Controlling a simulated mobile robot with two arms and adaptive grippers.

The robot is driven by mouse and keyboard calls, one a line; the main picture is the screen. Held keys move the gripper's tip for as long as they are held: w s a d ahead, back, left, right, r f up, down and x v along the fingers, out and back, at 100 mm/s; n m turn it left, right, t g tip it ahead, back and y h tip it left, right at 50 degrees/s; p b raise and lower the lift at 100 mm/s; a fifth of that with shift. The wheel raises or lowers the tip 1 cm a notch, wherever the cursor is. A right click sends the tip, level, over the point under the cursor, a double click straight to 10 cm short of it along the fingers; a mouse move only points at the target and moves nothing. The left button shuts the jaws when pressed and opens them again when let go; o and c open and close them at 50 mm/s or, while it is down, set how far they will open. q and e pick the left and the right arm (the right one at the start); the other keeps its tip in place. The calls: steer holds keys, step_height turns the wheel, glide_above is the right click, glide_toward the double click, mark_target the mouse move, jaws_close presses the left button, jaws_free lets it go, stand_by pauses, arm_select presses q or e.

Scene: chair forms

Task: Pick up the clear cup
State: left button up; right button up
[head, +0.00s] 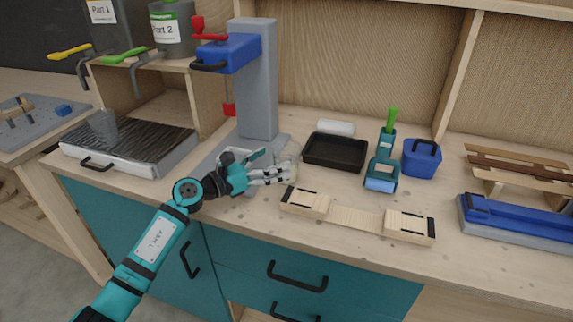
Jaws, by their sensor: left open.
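My left gripper (287,173) reaches in from the left over the bench, low beside the base of the grey press. Its fingers are open and point right. A pale, see-through shape (292,152), which looks like a clear cup, stands right at the fingertips and is partly hidden by them. I cannot tell whether the fingers touch it. A grey, see-through, cup-like shape (103,127) also stands on the dark-topped tray at the left. My right gripper is not in view.
The grey press with a blue head (258,85) rises behind the gripper. A black tray (335,151), a green-handled tool (384,160) and a blue box (421,158) stand to the right. A wooden form (355,218) lies near the front edge. A blue-topped block (515,217) is far right.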

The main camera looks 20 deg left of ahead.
mark_target(297, 151)
arm_select(q)
steer(key=x, duration=0.5)
steer(key=shift+w+d, duration=0.15)
steer(key=c, duration=0.9)
